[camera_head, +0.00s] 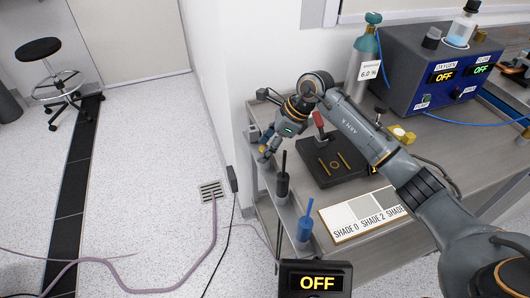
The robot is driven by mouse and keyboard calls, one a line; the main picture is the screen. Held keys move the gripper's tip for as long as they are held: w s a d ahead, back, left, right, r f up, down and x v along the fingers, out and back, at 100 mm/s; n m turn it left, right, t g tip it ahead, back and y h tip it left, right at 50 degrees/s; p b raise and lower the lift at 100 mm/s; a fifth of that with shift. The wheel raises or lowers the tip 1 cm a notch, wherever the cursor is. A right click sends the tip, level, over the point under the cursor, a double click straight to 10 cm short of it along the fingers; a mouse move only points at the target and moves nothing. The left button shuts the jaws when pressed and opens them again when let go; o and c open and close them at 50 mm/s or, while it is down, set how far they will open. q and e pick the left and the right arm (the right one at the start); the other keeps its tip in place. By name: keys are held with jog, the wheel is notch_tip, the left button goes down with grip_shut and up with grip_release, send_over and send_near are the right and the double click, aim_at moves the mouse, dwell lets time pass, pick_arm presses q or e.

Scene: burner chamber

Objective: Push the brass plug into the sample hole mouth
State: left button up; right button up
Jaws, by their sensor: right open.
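My right gripper (265,152) comes in from the right and hangs over the left edge of the metal bench. It is open, and its fingertips point down and left. I cannot tell for certain which thing is the brass plug. A small brass-yellow piece (404,134) sits on the bench right of my forearm. A dark plate (325,178) on the bench carries small brass-coloured pieces (322,168). I cannot pick out a sample hole mouth; the gripper and wrist cover part of the bench's left edge. My left gripper is out of view.
A black-handled tool (282,182) and a blue-handled tool (305,222) stand at the bench's left edge. A shade card (360,217) lies in front. A gas cylinder (363,58) and a blue control box (430,75) stand behind. Floor hoses run at left.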

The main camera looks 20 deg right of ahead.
aim_at(258, 166)
jog(key=p+x, duration=0.1)
jog(key=x, duration=0.3)
jog(key=shift+d+f, duration=0.15)
jog(key=shift+f, duration=0.15)
jog(key=shift+w+f, duration=0.1)
jog(key=shift+f, duration=0.3)
grip_shut()
